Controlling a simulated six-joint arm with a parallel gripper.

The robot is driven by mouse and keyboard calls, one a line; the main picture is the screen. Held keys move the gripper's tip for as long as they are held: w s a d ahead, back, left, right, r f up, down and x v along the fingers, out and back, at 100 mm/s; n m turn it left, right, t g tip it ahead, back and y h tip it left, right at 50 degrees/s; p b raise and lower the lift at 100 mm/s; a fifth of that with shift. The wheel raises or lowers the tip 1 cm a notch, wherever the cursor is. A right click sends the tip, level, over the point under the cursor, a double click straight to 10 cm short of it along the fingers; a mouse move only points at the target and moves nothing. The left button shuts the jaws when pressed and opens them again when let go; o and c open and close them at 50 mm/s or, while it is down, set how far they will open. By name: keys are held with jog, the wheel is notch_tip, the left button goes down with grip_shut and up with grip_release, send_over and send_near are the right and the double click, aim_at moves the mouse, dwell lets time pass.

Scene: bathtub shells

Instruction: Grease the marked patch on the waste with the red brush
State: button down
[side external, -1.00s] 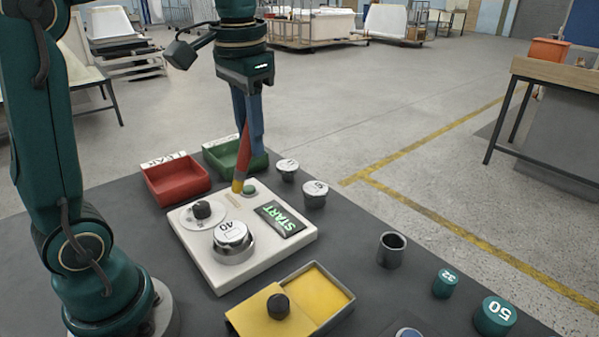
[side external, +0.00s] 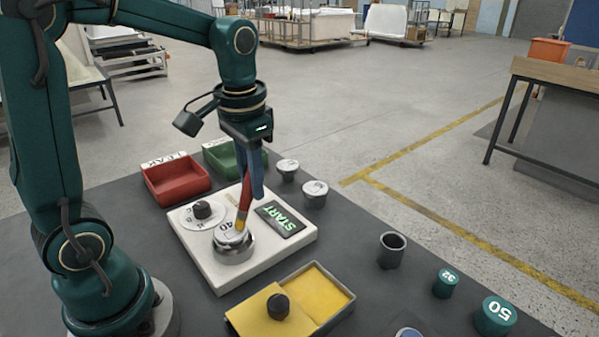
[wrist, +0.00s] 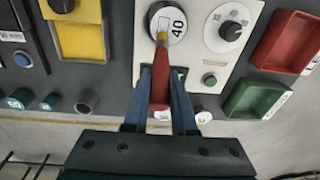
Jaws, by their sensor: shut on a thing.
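The waste (side external: 228,236), a round light plug marked 40, sits in a metal ring on the white panel (side external: 210,270). It also shows at top centre in the wrist view (wrist: 177,35). My gripper (side external: 253,190) is shut on the red brush (side external: 245,197), which points down with a slight tilt. In the wrist view the blue fingers (wrist: 160,80) flank the red handle (wrist: 160,92). The brush's yellow lower end and tip are over the waste's face, at the marked patch (wrist: 163,22), partly hiding it. I cannot tell whether the bristles touch.
A yellow-filled tray (side external: 347,305) with a knobbed yellow lid (side external: 255,318) stands in front. Red (side external: 175,183) and green (side external: 220,158) bins stand behind; several plugs lie right.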

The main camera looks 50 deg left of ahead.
jog(key=s, duration=0.3)
jog(key=shift+s, duration=0.15)
jog(key=shift+w, duration=2)
jog(key=shift+s+r, duration=0.15)
jog(key=shift+r, duration=3.95)
